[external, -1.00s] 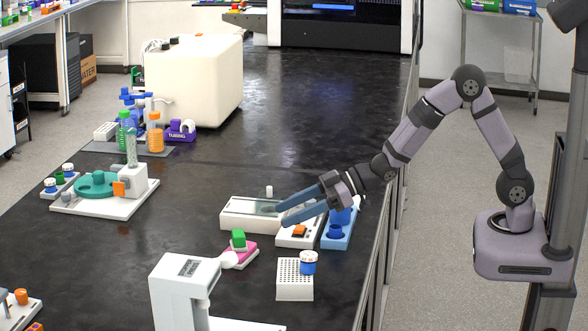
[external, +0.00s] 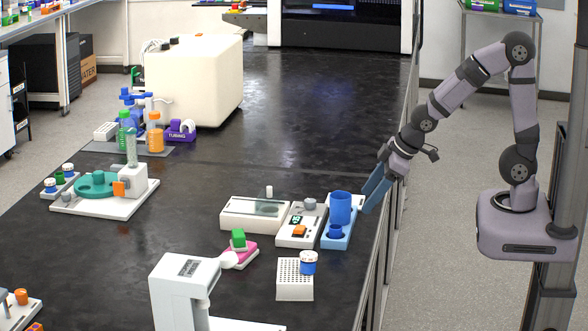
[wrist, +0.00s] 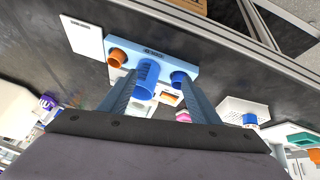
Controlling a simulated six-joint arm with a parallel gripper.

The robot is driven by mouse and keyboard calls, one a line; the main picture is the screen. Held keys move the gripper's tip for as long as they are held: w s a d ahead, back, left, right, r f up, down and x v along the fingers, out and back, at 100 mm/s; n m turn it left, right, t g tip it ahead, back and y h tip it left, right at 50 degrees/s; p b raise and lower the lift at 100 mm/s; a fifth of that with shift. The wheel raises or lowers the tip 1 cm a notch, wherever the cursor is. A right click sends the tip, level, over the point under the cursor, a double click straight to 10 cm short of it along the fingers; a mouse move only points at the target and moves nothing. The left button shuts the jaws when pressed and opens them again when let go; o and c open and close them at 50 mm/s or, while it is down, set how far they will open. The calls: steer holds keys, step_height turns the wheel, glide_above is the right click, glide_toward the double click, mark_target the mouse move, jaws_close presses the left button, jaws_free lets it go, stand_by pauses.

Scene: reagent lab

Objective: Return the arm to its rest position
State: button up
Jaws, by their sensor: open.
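My gripper (external: 375,188) is at the right edge of the black bench in the external view, its blue fingers pointing down and to the left. It is open and nothing shows between its fingers there. In the wrist view the two fingers (wrist: 158,92) stand apart, with a blue cup (wrist: 147,75) seen in the gap beyond them. That blue cup (external: 340,207) stands on a light-blue holder (external: 338,241), to the left of the fingers and apart from them in the external view.
A white device with an orange block (external: 299,230) and a white box (external: 254,214) stand left of the holder. A white rack (external: 294,281) carries a blue-banded jar (external: 308,263). A white dispenser (external: 184,290) stands in front.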

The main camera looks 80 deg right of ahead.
steer(key=s+a+m+g+p, duration=0.1)
steer(key=s+g, duration=0.2)
steer(key=s, duration=0.5)
steer(key=s+a+f+m+g+p, duration=0.1)
steer(key=s+g, duration=0.2)
steer(key=s, duration=0.5)
steer(key=shift+a+f+y, duration=0.15)
steer(key=shift+a+y, duration=0.15)
steer(key=shift+y, duration=0.1)
